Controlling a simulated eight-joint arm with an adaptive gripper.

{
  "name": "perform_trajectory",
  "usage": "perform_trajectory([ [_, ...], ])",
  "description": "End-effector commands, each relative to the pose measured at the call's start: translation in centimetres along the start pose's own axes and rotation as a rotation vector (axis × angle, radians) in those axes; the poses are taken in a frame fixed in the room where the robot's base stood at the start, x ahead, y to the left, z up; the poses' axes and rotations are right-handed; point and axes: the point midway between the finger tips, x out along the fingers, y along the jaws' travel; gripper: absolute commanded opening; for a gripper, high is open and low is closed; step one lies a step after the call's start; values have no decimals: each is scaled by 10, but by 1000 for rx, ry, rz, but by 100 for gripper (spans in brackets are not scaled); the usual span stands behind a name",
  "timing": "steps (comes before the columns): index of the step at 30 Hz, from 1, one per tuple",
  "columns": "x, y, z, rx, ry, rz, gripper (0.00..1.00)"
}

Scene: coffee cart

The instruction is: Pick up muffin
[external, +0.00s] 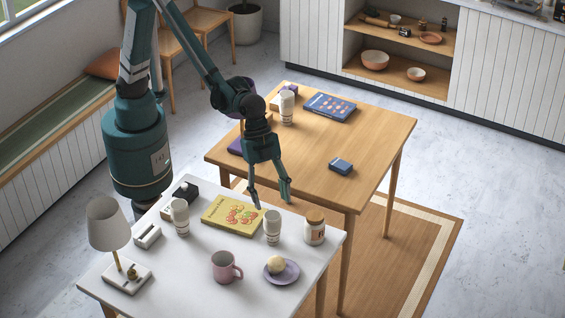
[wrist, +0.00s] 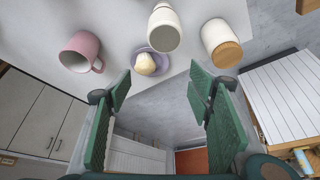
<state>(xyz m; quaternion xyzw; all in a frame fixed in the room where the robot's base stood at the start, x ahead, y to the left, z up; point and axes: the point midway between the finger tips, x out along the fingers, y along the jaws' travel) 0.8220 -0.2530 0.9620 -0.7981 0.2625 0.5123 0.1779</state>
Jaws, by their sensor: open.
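The muffin (external: 276,264) is a small pale round thing on a purple saucer (external: 291,275) near the front right of the white table. In the wrist view the muffin (wrist: 145,63) sits on the saucer (wrist: 165,64), between a pink mug and a white cup. My gripper (external: 273,205) is open and empty, above the back of the white table, over the area by the yellow book and the white cup. In the wrist view its green fingers (wrist: 160,85) are spread wide, with the muffin beyond the left fingertip.
A white cup (external: 272,228) and a lidded jar (external: 314,230) stand behind the saucer. A pink mug (external: 223,266) is to its left. A yellow book (external: 232,215), another cup (external: 180,218) and a lamp (external: 108,225) are farther left. The table front is clear.

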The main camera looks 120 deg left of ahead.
Motion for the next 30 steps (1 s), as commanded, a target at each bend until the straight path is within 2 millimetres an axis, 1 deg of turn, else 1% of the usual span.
perform_trajectory([
  [1,9,2,-7,11,-2,6,52],
  [6,42,10,-22,50,-11,27,52],
  [12,80,21,-36,95,-21,52,52],
  [16,101,27,-43,118,-25,65,52],
  [18,109,30,-45,128,-27,70,52],
  [22,119,33,-47,138,-30,76,52],
  [30,121,34,-47,141,-31,77,52],
])
